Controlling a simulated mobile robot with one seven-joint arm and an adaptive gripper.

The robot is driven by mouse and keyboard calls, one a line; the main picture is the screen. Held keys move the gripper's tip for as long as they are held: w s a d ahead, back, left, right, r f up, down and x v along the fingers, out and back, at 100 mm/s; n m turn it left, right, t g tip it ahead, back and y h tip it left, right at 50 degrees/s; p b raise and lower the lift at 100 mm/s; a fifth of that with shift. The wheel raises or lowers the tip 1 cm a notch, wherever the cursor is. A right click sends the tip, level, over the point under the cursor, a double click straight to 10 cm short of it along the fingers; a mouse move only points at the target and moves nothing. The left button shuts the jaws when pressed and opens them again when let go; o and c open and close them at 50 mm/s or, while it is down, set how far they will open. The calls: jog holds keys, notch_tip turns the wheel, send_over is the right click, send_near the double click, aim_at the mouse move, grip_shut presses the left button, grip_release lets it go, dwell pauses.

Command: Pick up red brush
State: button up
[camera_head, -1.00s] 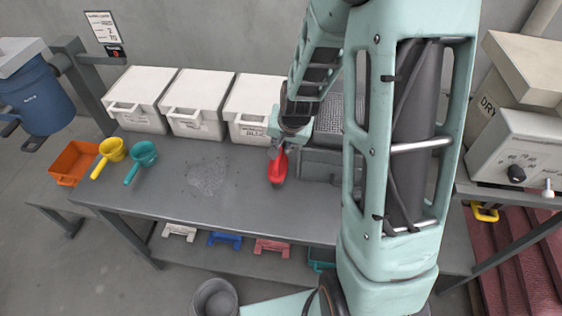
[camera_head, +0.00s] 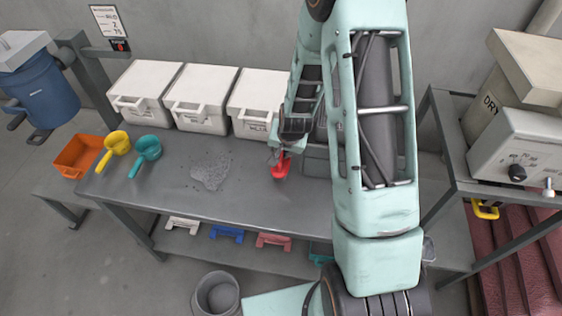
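The red brush (camera_head: 281,170) is near the middle of the grey table, in front of the white bins. My gripper (camera_head: 277,156) comes down from above and behind, right at the upper end of the brush. The fingers are small and partly merge with the brush, so I cannot tell whether they are closed on it. I also cannot tell whether the brush touches the tabletop or hangs just above it.
Three white bins (camera_head: 199,99) line the back of the grey table (camera_head: 250,205). A grey tray (camera_head: 316,160) lies right of the brush. An orange box (camera_head: 79,157), a yellow scoop (camera_head: 112,148) and a teal scoop (camera_head: 145,154) stand left. Grey granules (camera_head: 211,172) lie between.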

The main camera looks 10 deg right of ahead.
jog(key=shift+w+f, duration=0.3)
jog(key=shift+f, duration=0.3)
grip_shut()
jog(key=shift+r, duration=0.15)
